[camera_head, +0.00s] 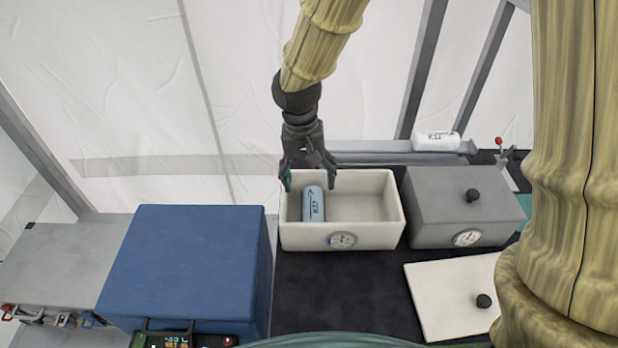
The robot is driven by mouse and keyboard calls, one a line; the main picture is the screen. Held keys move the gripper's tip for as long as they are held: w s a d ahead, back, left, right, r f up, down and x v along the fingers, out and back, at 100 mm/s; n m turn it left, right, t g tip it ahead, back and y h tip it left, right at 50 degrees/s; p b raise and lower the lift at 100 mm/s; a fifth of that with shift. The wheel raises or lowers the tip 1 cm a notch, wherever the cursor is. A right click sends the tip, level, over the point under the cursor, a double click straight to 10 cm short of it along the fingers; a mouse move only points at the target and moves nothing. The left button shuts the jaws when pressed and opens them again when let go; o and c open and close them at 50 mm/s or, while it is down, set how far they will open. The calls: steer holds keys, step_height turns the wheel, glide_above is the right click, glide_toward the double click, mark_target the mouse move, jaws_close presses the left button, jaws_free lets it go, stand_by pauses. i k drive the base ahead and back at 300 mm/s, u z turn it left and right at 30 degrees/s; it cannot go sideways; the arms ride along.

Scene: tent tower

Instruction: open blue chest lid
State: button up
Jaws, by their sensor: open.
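The blue chest (185,262) stands at the left front, and its flat blue lid lies shut on top. A dark handle and a small display panel show at its front edge, partly cut off by the frame's bottom. My gripper (308,180) points down over the open white box (392,212), to the right of the chest and apart from it. Its fingers are open above a blue-grey labelled cylinder (313,205) lying in the box. I cannot tell whether the fingers touch the cylinder.
A grey box (450,215) with a black knob and gauge stands right of the white box. A white lid (445,290) with a knob lies on the black surface in front. A white labelled roll (436,141) rests on the back rail. A grey case (65,265) is left of the chest.

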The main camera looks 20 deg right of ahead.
mark_target(192, 264)
steer(key=k, duration=1)
